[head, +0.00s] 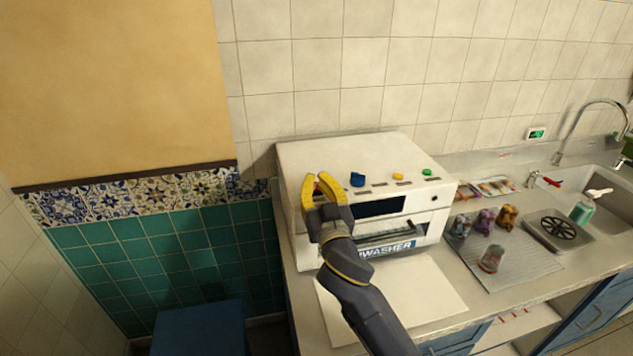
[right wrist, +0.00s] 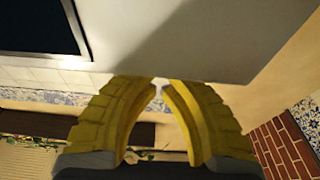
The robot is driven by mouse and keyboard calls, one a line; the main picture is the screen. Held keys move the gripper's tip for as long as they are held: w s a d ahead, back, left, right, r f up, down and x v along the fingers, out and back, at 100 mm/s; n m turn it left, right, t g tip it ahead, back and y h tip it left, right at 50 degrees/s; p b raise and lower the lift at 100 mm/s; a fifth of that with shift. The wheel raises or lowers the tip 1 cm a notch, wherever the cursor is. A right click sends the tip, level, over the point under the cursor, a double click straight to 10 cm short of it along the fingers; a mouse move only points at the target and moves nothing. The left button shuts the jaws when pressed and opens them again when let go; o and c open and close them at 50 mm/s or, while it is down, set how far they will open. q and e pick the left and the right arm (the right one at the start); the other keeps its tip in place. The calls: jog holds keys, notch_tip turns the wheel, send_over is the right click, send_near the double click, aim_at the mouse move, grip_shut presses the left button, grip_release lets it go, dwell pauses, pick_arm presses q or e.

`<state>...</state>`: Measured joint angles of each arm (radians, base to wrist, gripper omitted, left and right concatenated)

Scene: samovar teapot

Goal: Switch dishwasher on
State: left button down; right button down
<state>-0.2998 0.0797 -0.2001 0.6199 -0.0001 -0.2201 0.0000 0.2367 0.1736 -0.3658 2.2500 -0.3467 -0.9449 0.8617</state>
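The dishwasher (head: 350,155) is a white box on the counter, with a dark window and a "WASHER" label on its front. A blue knob (head: 357,179), an orange button (head: 398,176) and a green button (head: 427,172) sit along its top front edge. My right gripper (head: 317,177) is at the dishwasher's front left, left of the blue knob. Its yellow fingers are empty, with a narrow gap between the tips. In the right wrist view the fingers (right wrist: 161,83) are close to a pale panel (right wrist: 190,35); contact cannot be told. My left gripper is out of view.
A white board (head: 440,298) lies on the counter before the dishwasher. Several cups stand on a grey mat (head: 520,270) to the right, near the sink (head: 600,180) and tap (head: 575,125). Tiled walls close the back and left.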

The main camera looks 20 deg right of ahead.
jog(key=shift+f, duration=0.1)
jog(key=shift+s+f, duration=0.1)
jog(key=shift+f, duration=0.25)
jog(key=r, duration=0.3)
jog(key=shift+s+r, duration=0.25)
jog(key=shift+r, duration=0.05)
jog(key=shift+s+r, duration=0.15)
jog(key=shift+r, duration=0.05)
jog(key=s+f, duration=0.4)
jog(key=s, duration=0.4)
jog(key=shift+s+a+f, duration=0.2)
jog(key=shift+s+a, duration=0.05)
jog(key=shift+s, duration=0.1)
